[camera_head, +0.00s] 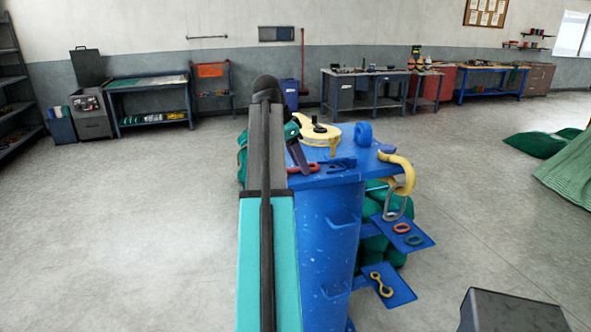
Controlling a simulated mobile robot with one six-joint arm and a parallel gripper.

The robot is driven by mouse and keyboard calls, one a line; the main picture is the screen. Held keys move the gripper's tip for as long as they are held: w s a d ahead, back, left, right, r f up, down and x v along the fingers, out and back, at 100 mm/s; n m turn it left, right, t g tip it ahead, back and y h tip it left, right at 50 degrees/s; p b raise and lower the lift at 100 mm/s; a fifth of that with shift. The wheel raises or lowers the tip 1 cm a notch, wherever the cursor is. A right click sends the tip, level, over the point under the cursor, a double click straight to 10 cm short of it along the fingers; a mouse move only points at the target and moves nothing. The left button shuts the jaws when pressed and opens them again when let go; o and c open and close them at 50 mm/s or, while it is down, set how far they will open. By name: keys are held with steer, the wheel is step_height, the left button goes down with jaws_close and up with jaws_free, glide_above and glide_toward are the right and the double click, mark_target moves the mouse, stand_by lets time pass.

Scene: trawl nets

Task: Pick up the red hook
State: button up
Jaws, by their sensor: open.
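A red piece (310,168), which looks like the red hook, lies on the blue top (343,178) of a tall blue drum-like stand. My arm hides part of it, so its full shape cannot be told. My gripper (302,165), dark and small in view, points down at the end of my arm, right by the red piece. It is open; from this angle I cannot tell whether it touches the red piece.
A yellow round piece (318,131) and a blue ring (363,133) stand on the top. A yellow hook (401,164) with a grey ring (395,204) hangs at its right edge. Side shelves hold red (401,228) and teal rings and a yellow hook (381,285).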

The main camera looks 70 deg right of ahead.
stand_by(0.5)
jaws_close()
stand_by(1.3)
